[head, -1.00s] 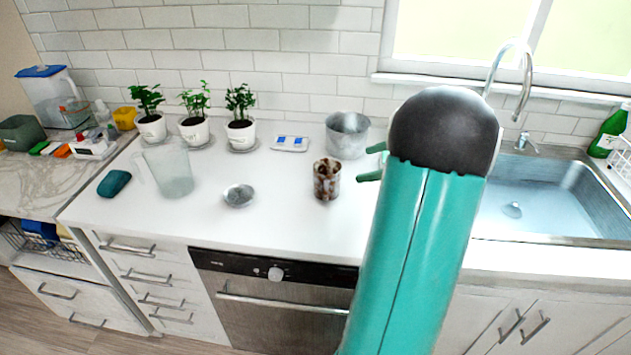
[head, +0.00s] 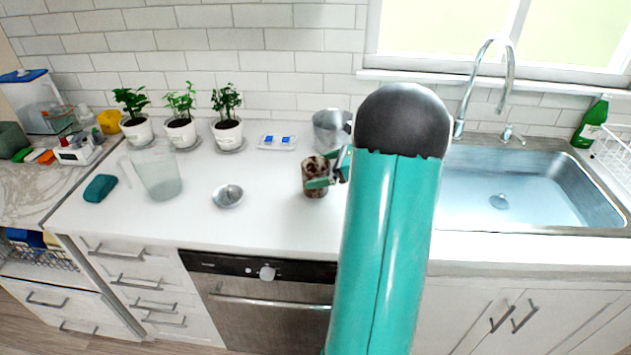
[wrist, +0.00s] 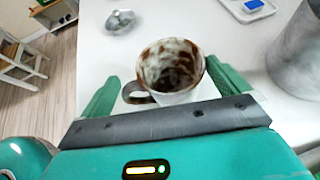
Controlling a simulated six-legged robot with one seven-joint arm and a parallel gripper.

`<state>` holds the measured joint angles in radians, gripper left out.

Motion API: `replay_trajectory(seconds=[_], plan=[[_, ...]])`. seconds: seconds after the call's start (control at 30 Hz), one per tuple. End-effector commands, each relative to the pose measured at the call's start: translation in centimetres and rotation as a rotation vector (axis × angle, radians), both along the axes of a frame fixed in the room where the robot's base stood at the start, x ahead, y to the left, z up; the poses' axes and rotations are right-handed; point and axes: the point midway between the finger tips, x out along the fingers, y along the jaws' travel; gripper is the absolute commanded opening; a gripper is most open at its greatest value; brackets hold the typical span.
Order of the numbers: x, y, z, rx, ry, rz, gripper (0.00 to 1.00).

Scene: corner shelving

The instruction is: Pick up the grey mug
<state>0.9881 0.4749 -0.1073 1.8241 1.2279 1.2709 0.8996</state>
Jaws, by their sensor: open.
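The mug (head: 315,178) stands upright on the white counter, mottled brown and pale grey rather than plain grey. In the wrist view the mug (wrist: 172,68) shows its open top, brown stains inside and a handle on its left. My gripper (wrist: 163,72) is open, with one green finger on each side of the mug and the handle also between them. In the head view my gripper (head: 332,170) is at the mug's right, one finger crossing in front of it. I cannot tell whether the fingers touch the mug.
A grey metal pot (head: 331,130) stands close behind the mug. A small metal bowl (head: 228,196) and a clear pitcher (head: 158,175) are to the left. The sink (head: 530,185) is right.

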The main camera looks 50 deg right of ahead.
Motion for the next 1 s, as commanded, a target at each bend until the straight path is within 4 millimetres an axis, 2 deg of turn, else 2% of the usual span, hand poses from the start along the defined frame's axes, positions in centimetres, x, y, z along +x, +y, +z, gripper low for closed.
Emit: replay_trajectory(seconds=[0.13, 0.37, 0.67, 1.0], plan=[[1.5, 0.8, -0.9, 0.001, -0.001, 0.001, 1.00], [1.7, 0.9, -1.0, 0.000, 0.000, 0.000, 1.00], [1.6, 0.9, -1.0, 0.000, 0.002, 0.000, 0.41], [1.5, 0.9, -1.2, 0.003, 0.005, 0.000, 0.39]])
